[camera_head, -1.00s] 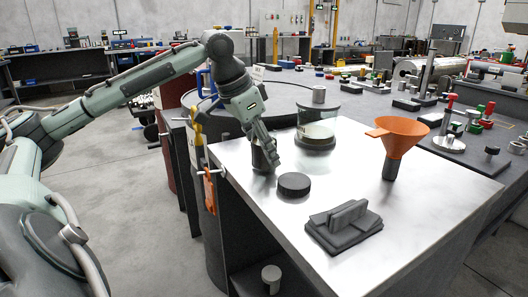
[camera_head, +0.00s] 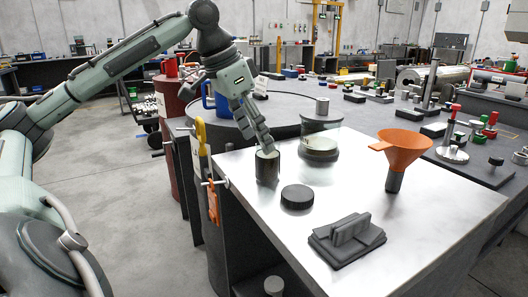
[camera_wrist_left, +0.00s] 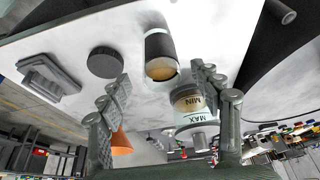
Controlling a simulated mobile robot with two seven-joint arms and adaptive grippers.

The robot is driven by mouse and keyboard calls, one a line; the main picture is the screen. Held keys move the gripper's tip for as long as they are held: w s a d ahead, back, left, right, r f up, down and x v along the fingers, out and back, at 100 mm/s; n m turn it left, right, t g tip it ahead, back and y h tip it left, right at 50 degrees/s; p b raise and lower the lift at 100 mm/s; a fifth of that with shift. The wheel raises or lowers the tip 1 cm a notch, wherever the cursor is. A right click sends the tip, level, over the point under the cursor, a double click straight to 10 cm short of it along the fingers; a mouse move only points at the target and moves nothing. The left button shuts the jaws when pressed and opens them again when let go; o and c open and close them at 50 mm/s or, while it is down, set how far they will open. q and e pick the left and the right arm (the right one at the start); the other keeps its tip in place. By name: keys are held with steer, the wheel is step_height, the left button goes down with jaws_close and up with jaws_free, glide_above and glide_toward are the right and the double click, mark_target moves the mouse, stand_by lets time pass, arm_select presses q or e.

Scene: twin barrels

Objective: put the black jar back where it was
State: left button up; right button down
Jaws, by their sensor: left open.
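The black jar (camera_head: 267,168) stands upright and open-topped on the pale metal table (camera_head: 420,212), near its left edge. In the left wrist view the jar (camera_wrist_left: 160,47) has a pale band, a dark band and tan inside its mouth. My left gripper (camera_head: 264,148) is at the jar's top, fingers pointing down. A black round lid (camera_head: 297,196) lies on the table just right of the jar. My right gripper is out of view.
A glass vessel (camera_head: 320,140) stands behind the jar. An orange funnel (camera_head: 403,150) on a dark stand is to the right. A grey block holder (camera_head: 347,238) lies in front. A clamp with an orange tag (camera_head: 213,200) hangs at the table's left edge.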

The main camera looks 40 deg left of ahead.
arm_select(q)
steer(key=v, duration=0.4)
steer(key=shift+s+r+p, duration=0.1)
steer(key=shift+r+p, duration=0.1)
steer(key=shift+p, duration=0.15)
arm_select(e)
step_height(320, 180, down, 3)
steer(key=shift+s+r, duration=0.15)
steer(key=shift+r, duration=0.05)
